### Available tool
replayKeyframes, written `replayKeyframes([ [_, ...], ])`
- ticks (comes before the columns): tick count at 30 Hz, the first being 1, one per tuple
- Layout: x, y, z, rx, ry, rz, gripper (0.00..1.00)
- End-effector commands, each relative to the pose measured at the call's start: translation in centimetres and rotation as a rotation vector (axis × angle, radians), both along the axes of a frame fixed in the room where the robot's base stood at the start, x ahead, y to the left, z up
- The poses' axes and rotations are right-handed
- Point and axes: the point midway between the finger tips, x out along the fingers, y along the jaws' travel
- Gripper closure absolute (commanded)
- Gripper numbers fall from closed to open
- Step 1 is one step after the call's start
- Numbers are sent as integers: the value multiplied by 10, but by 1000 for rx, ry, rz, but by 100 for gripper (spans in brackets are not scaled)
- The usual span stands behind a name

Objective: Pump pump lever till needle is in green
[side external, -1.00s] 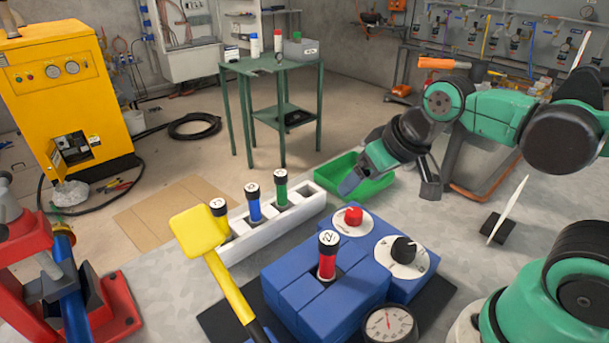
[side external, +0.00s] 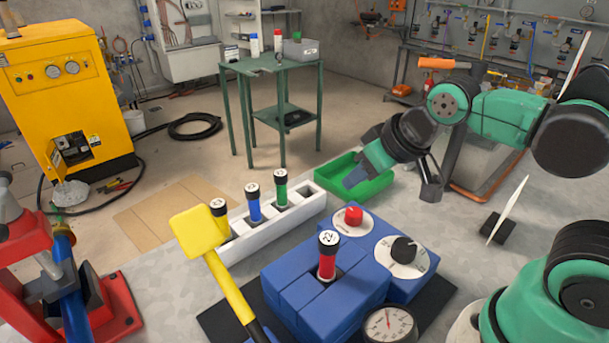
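The yellow lever (side external: 228,284) with a square paddle end slants up to the left from the front of the blue block (side external: 350,301). I take it for the pump lever. A round dial gauge (side external: 377,328) sits at the block's front right, cut off by the bottom edge. Its needle points roughly upward; I cannot make out a green zone. My gripper (side external: 394,184) is open and empty, with its fingers spread above and beside the green tray. It is well away from the lever, behind and to the right of it.
A red knob (side external: 353,215) and a black knob (side external: 404,250) top the block, where a red cylinder (side external: 327,264) stands. A white rack (side external: 262,231) holds yellow, blue and green cylinders. The green tray (side external: 338,170) lies behind. A red-and-blue device (side external: 75,285) stands left.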

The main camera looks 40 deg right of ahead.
Motion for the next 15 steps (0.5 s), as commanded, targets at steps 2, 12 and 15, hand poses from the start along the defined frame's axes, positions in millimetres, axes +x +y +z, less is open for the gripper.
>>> replayKeyframes([
  [2, 5, 16, 12, 7, 22, 18, 100],
  [12, 2, 134, 100, 4, 131, 41, 100],
  [15, -10, 166, 124, -5, 133, 32, 100],
])
